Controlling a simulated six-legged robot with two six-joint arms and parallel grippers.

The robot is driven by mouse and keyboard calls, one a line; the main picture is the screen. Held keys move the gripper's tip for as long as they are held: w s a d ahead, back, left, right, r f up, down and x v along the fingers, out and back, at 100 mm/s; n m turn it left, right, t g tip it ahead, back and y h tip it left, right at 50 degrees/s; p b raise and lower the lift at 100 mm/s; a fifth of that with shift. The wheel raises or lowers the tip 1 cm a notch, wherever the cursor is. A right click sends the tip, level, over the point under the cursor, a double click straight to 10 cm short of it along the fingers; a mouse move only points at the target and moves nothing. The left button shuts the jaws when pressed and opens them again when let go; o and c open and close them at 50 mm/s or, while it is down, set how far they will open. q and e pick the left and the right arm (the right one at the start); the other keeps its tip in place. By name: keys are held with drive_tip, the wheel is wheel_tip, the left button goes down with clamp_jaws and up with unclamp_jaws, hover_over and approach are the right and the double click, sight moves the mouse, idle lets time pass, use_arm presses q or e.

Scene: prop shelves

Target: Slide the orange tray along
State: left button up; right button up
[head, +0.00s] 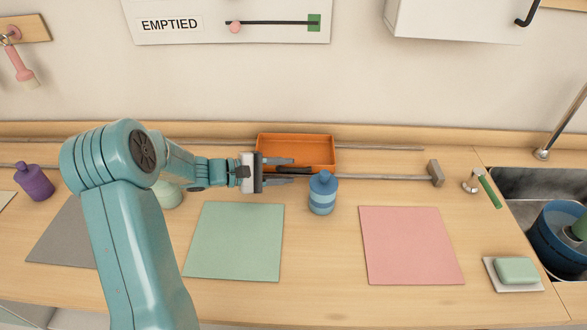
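The orange tray (296,142) sits toward the back of the wooden counter, between two thin grey rails. A dark bar, which looks like its handle, shows at its front edge. My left gripper (284,171) reaches in from the left at the tray's front left. Its two fingers are apart, one above and one below the left part of the dark bar. I cannot tell whether they touch it. The upper finger hides part of the tray's front. My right gripper is out of view.
A grey end block (436,173) closes the front rail (385,178) at right. A blue bottle (322,194) stands close in front of the tray. Green (235,240) and pink (411,246) mats lie nearer; a sink (533,184) is at far right.

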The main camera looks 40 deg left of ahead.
sight(305, 171)
use_arm(q)
drive_tip(key=x, duration=0.2)
drive_tip(key=shift+w+d+f, duration=0.1)
drive_tip(key=shift+w, duration=0.2)
drive_tip(key=shift+w+d, duration=0.1)
clamp_jaws()
drive_tip(key=shift+w+d+b, duration=1.1)
drive_tip(key=shift+w+d, duration=0.35)
drive_tip(key=shift+d, duration=0.3)
drive_tip(key=shift+a, duration=0.1)
unclamp_jaws()
